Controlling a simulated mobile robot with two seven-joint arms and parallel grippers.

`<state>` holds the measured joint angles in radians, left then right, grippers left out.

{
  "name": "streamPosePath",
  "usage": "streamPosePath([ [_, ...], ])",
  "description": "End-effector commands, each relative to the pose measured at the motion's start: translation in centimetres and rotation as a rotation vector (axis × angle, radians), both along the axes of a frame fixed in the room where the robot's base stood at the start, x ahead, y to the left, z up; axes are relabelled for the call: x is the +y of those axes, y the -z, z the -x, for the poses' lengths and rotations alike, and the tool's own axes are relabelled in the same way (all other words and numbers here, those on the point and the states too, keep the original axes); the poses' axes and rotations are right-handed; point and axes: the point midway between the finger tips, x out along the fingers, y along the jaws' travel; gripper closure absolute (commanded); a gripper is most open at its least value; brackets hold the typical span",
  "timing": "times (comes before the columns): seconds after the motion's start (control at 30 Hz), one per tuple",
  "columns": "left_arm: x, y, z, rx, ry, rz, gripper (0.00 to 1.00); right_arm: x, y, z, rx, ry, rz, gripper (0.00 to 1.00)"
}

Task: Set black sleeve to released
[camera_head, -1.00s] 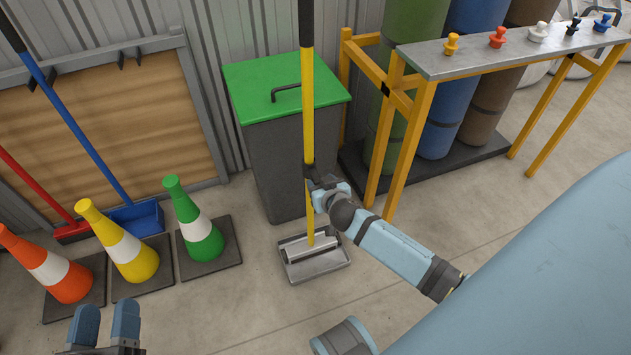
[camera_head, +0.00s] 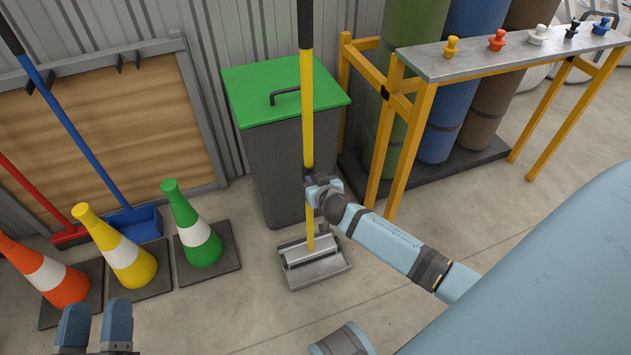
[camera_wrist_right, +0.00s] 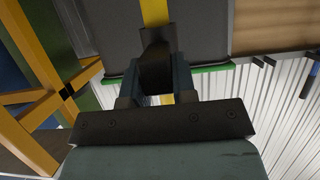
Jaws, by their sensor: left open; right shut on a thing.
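A long tool with a yellow pole (camera_head: 307,95) stands nearly upright in front of the green-lidded bin, with a silver metal head (camera_head: 315,262) on the floor. A black sleeve (camera_head: 308,173) surrounds the pole at mid-height; it also shows in the right wrist view (camera_wrist_right: 157,45), below the yellow pole. My right gripper (camera_head: 313,188) is shut on this sleeve, and its fingers hide part of it. In the right wrist view the jaws (camera_wrist_right: 155,78) close around the sleeve. My left gripper (camera_head: 96,326) is open and empty at the bottom left, well away from the tool.
The bin (camera_head: 285,150) stands close behind the pole. A yellow-legged shelf (camera_head: 500,62) with several coloured knobs is at right. Orange (camera_head: 42,272), yellow (camera_head: 125,262) and green (camera_head: 197,238) cones stand at left. Floor in front of the tool is clear.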

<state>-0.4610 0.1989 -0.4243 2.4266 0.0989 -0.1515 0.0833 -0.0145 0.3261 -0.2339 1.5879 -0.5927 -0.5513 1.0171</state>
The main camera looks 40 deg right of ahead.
Motion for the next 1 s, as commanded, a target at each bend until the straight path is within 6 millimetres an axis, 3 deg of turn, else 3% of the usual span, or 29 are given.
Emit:
streamPosePath([
  [0.07, 0.0, -0.5, -0.1, 0.004, -0.001, -0.006, 0.45, 0.0, -0.6, 0.0, 0.000, 0.000, -0.001, 1.00],
  [0.23, 1.3, 3.3, -0.3, 0.175, -0.046, -0.114, 0.45, 0.1, -3.2, 0.0, -0.001, 0.001, -0.003, 1.00],
  [0.4, 2.3, 6.0, -0.1, 0.287, -0.068, -0.187, 0.45, 0.0, -4.5, 0.0, -0.001, 0.001, 0.000, 1.00],
  [0.73, 2.5, 6.8, -0.1, 0.305, -0.070, -0.201, 0.45, 0.0, -4.6, -0.1, -0.005, 0.000, 0.001, 1.00],
  [0.77, 2.4, 6.8, -0.1, 0.305, -0.070, -0.201, 0.45, 0.0, -4.6, -0.1, -0.005, 0.000, 0.001, 0.73],
  [0.87, 2.4, 6.8, -0.1, 0.305, -0.070, -0.200, 0.45, 0.0, -4.6, -0.1, -0.005, 0.000, 0.001, 0.50],
  [1.0, 2.4, 6.8, -0.1, 0.305, -0.070, -0.200, 0.45, 0.0, -4.5, -0.1, -0.003, 0.000, 0.001, 0.49],
])
